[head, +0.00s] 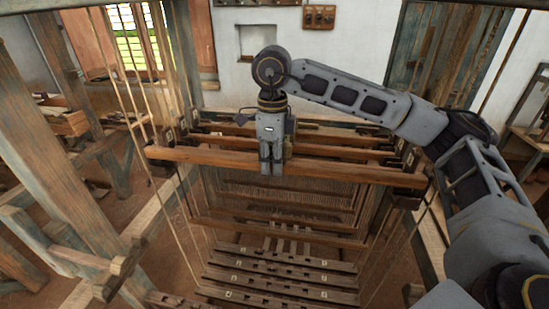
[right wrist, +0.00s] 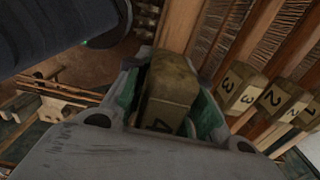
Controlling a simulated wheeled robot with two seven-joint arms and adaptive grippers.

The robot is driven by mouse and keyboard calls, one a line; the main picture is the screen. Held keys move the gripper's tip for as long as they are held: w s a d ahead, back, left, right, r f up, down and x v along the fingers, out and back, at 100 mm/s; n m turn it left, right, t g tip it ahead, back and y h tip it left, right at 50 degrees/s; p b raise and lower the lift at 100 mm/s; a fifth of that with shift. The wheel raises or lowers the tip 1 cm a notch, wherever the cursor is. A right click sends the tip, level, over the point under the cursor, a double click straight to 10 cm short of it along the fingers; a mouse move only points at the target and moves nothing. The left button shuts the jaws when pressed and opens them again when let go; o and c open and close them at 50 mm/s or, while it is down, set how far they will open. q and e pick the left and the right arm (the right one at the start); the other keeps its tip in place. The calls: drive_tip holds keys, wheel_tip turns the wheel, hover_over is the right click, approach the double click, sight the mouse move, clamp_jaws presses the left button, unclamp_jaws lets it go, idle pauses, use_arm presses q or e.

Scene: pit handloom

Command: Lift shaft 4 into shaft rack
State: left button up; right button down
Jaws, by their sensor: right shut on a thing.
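My right gripper (head: 272,168) points down at the nearest long wooden bar of the loom, shaft 4 (head: 205,157), near the middle of its length. In the right wrist view its fingers (right wrist: 165,100) are shut on a tan wooden block marked 4 (right wrist: 170,85) that belongs to shaft 4. Beside it lie the blocks of shaft 3 (right wrist: 240,88), shaft 2 (right wrist: 278,99) and shaft 1 (right wrist: 300,112). In the head view shaft 4 runs nearly level across the loom, in front of the other shafts. I cannot clearly make out the shaft rack. My left gripper is not in view.
Several treadles (head: 285,277) lie low at the front of the loom. Cords hang at both sides. A thick timber post (head: 75,165) stands at the left. A white wall (head: 340,75) is behind, with a window (head: 135,45) at the left.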

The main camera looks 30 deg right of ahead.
drive_tip(key=s+a+b, duration=0.2)
drive_tip(key=s+a, duration=0.7)
drive_tip(key=s, duration=0.3)
idle(0.6)
